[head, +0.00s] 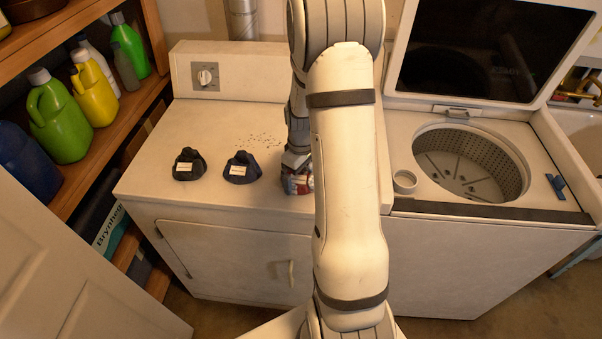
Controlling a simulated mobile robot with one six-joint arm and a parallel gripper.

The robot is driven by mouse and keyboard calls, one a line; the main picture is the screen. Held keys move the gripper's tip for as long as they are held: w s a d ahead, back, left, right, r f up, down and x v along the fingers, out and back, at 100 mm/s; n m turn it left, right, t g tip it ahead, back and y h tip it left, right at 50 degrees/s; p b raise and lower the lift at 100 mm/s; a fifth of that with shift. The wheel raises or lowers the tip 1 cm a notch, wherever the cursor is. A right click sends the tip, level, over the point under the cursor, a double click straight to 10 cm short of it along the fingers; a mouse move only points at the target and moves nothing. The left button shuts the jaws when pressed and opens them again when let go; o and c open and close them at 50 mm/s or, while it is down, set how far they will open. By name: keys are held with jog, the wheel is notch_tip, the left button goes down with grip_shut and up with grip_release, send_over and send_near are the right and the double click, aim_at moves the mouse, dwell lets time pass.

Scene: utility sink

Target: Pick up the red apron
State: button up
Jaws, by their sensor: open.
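The red apron (299,184) is a small folded bundle with a pale label, on top of the white dryer (150,170) near its front edge. My arm hides part of it. My gripper (296,164) is directly over the red apron, pointing down, at its upper part. The fingers are small and mostly hidden, and I cannot tell whether they touch the cloth. A dark blue bundle (242,167) and a black bundle (187,164), each with a pale label, sit in a row to the left.
An open top-loading washer (490,215) with a raised lid stands at right, with a small white cup (405,181) and a blue clip (556,186) on it. Shelves with several bottles (59,118) are at left. The dryer top behind the bundles is clear except for dark specks.

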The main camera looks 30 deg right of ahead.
jog(key=c, duration=0.7)
jog(key=shift+c, duration=0.2)
jog(key=shift+r, duration=0.1)
